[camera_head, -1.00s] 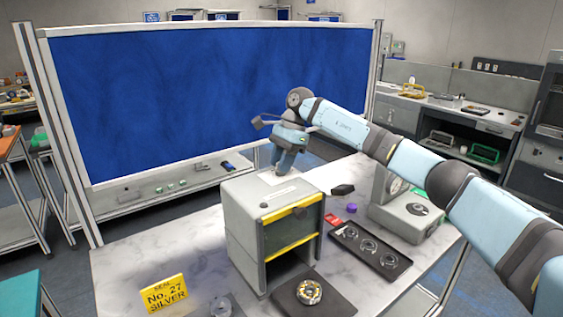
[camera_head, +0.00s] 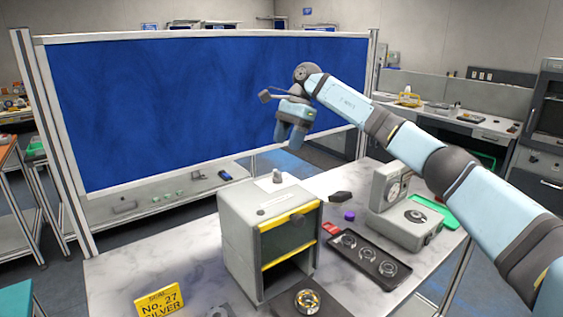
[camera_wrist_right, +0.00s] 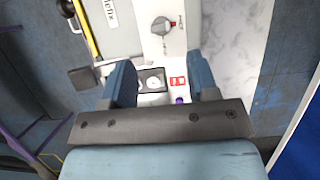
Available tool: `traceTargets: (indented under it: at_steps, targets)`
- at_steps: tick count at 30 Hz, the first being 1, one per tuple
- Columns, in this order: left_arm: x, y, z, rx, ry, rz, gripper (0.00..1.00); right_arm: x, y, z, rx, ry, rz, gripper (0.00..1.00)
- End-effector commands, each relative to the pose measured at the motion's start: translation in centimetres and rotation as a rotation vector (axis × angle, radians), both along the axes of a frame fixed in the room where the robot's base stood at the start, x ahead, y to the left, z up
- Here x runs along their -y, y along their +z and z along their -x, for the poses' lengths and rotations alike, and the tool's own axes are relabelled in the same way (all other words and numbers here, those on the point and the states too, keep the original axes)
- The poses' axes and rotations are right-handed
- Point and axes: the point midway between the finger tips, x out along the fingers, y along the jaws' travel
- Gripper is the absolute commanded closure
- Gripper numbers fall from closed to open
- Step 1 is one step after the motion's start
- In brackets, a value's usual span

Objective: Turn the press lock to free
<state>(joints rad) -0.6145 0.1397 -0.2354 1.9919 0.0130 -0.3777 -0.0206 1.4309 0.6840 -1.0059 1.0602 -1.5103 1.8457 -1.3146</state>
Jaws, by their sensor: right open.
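The press (camera_head: 240,235) is a grey box with yellow bars on its front, standing on the marble-topped table. Its lock knob (camera_head: 277,177) is a small grey piece standing up on the top at the back. The lettering there is too small to read. My right gripper (camera_head: 291,142) is above and behind the press, fingers down, open and empty, apart from the knob. Its two fingers also show in the right wrist view (camera_wrist_right: 162,82). My left gripper is out of view.
A black tray (camera_head: 388,288) with several metal rings, a red card (camera_head: 331,228) and a purple piece (camera_head: 349,216) lie right of the press. A grey dial device (camera_head: 410,233) stands farther right. A yellow sign (camera_head: 158,301) stands front left. A blue partition (camera_head: 180,115) stands behind.

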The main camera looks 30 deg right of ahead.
Motion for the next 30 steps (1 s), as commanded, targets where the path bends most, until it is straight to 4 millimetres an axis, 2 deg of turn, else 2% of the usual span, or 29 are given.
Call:
traceTargets:
  at_steps: [3,9,30]
  targets:
    - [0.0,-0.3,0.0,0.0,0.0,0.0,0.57,0.9,2.3,-0.2,0.003,0.0,0.0,0.46]
    - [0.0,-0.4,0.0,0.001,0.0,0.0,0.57,1.8,4.6,-0.3,0.001,0.0,0.0,0.46]
    - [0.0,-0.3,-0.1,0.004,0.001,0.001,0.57,2.0,5.0,-0.3,-0.001,0.001,0.0,0.46]
